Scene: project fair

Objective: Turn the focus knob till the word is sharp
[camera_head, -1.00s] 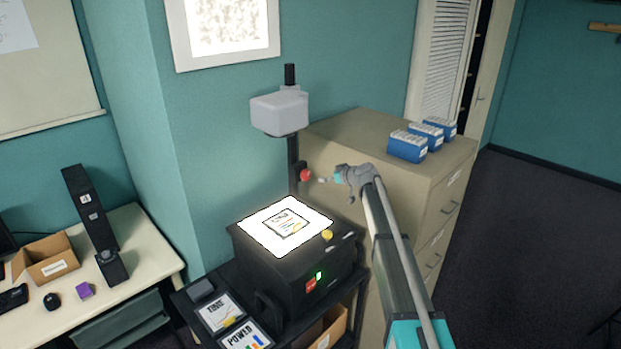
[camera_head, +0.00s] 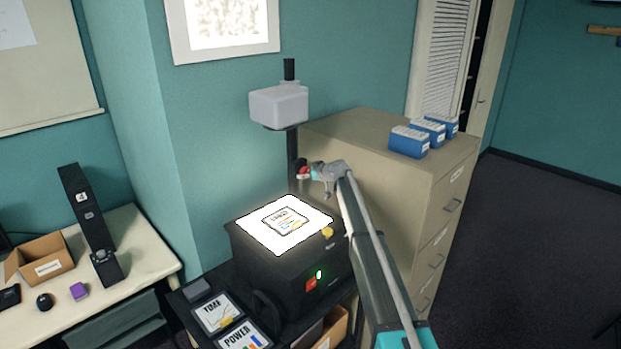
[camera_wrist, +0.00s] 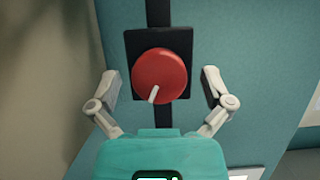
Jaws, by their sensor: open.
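The focus knob (camera_wrist: 160,76) is red and round with a white pointer mark aimed down and slightly left in the wrist view. It sits on a black plate on the projector's post; in the head view the knob (camera_head: 303,172) is partly covered by my gripper (camera_head: 307,174). In the wrist view my gripper (camera_wrist: 160,88) is open, one finger on each side of the knob, with gaps between fingers and knob. The projector (camera_head: 290,265) has a lit top with a sheet (camera_head: 284,221) on it. The projected picture (camera_head: 228,25) on the wall is blurred and no word is readable.
A beige filing cabinet (camera_head: 385,150) with blue boxes (camera_head: 409,141) on top stands close to the right of my arm. The projector head (camera_head: 279,106) hangs above the gripper. Cards (camera_head: 217,313) lie on the cart at the front left. A desk (camera_head: 150,255) stands further left.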

